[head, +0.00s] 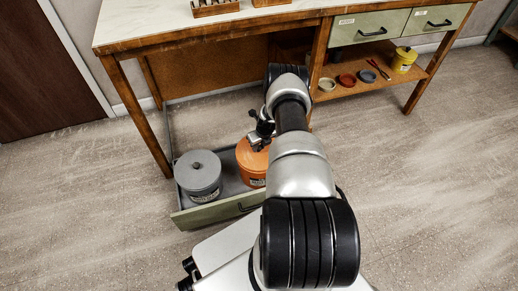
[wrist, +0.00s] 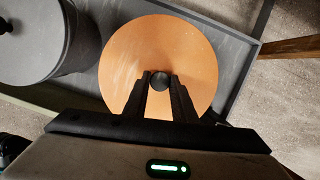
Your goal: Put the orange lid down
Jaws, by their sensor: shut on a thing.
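The orange lid (wrist: 135,50) is a round disc with a dark knob (wrist: 160,80). My gripper (wrist: 160,84) is shut on that knob, with one finger on each side. In the head view my gripper (head: 260,139) is over the lid (head: 246,152), partly hidden by my arm. An orange tub (head: 250,178) with a label stands in the open drawer (head: 212,213), directly below the lid. I cannot tell whether the lid rests on the tub's rim or is just above it. The lid looks about level.
A grey lidded tub (head: 198,180) stands left of the orange tub in the drawer; it also shows in the wrist view (wrist: 40,45). The workbench (head: 150,32) is behind. Its lower shelf (head: 385,83) holds small bowls and a yellow tub (head: 404,59). Floor around is clear.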

